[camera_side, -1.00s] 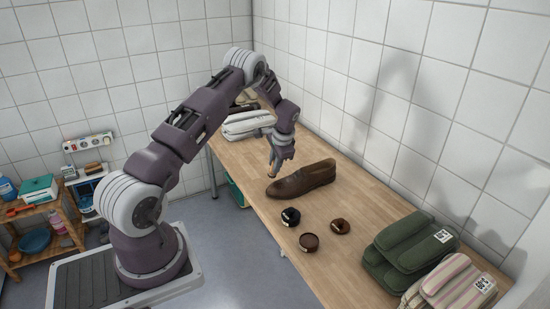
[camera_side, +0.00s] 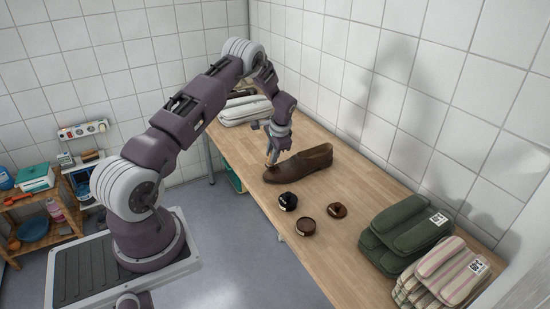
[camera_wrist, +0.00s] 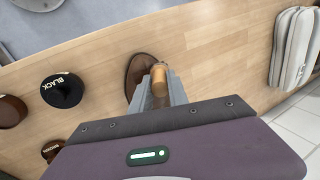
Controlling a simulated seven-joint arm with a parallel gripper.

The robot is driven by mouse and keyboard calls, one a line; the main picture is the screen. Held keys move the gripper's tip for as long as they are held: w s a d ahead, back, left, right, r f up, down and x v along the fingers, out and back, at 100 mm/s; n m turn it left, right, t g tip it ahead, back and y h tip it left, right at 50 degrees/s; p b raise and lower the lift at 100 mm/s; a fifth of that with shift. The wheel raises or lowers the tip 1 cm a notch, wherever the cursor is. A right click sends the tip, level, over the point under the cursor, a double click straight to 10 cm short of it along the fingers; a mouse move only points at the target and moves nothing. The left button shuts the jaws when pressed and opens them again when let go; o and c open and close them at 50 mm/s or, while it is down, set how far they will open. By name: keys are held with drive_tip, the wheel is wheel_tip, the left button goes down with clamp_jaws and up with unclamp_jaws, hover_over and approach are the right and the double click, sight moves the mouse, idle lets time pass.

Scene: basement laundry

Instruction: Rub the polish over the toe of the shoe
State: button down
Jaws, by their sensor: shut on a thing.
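The brown leather shoe (camera_side: 305,161) lies on the wooden table with its toe toward the left. My gripper (camera_side: 271,160) is just above the toe, shut on a small tan-handled tool that looks like a dauber. In the wrist view the dauber (camera_wrist: 160,77) sits between the fingers, over the shoe toe (camera_wrist: 136,70). Whether its tip touches the leather cannot be told.
Green folded towels (camera_side: 402,240) and striped folded towels (camera_side: 440,275) stand at the table's near right. Pale folded cloths (camera_side: 245,110) lie at the far end. A tiled wall runs along the table's back edge. Bare wood lies between the tins and the green towels.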

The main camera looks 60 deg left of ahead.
drive_tip(key=shift+a+r, duration=0.1)
drive_tip(key=shift+r, duration=4.1)
